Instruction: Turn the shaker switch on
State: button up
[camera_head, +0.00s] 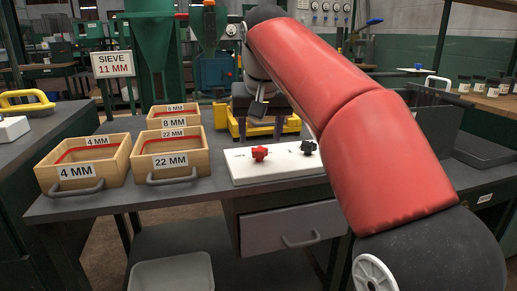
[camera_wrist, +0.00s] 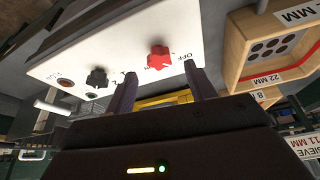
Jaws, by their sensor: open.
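A white control panel (camera_head: 280,168) lies on the grey table. It carries a red knob (camera_head: 260,153) on its left and a black knob (camera_head: 308,147) on its right. In the wrist view, turned upside down, the red knob (camera_wrist: 160,57) has an "OFF" label beside it, and the black knob (camera_wrist: 97,77) is to its left. My gripper (camera_head: 260,128) is open and empty, just behind and above the panel. In the wrist view my gripper (camera_wrist: 162,90) has its fingers apart, with the red knob seen between and beyond them, not touched. I cannot tell which knob is the shaker switch.
Wooden sieve boxes marked 4 MM (camera_head: 84,172), 22 MM (camera_head: 173,162) and 8 MM (camera_head: 174,122) stand left of the panel. A sign (camera_head: 113,64) reads "SIEVE 11 MM". A yellow frame (camera_head: 291,125) is behind the panel. A red button (camera_wrist: 65,82) shows on the panel.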

aim_at(259, 149)
jog(key=shift+b+x, duration=0.35)
jog(key=shift+x, duration=1.55)
jog(key=c, duration=1)
